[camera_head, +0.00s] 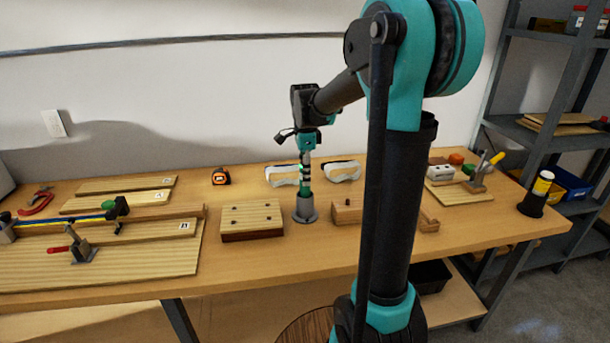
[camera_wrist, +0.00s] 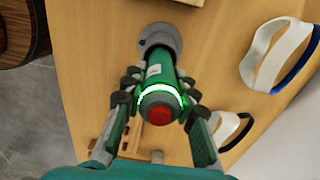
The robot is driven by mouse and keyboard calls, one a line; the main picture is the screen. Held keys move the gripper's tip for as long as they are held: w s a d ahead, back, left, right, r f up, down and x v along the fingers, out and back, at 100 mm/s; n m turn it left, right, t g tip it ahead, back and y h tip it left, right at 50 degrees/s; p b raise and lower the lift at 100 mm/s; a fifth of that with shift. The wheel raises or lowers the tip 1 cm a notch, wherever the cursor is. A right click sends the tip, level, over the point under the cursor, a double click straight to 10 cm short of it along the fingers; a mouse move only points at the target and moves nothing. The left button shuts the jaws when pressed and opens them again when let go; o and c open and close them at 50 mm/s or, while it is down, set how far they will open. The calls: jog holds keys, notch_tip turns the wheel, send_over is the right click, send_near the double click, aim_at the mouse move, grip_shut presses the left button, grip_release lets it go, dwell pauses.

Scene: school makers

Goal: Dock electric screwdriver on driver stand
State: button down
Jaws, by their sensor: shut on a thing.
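The electric screwdriver (camera_head: 304,187) is green with dark bands and stands upright in the head view. In the wrist view the screwdriver (camera_wrist: 160,72) shows a red end cap and a glowing green-white ring. The driver stand (camera_head: 305,212) is a grey round base with a raised collar. It also shows in the wrist view (camera_wrist: 150,37), in line with the tool's far end. The tool's lower end meets the collar; how deep it sits is hidden. My gripper (camera_head: 305,168) is above the stand, its fingers (camera_wrist: 160,88) shut on the screwdriver from both sides.
A tape measure (camera_head: 221,176) stands farther left.

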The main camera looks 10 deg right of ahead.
jog(key=shift+f, duration=0.55)
jog(key=c, duration=1.5)
grip_release()
jog(key=shift+o, duration=0.2)
jog(key=shift+r, duration=5.45)
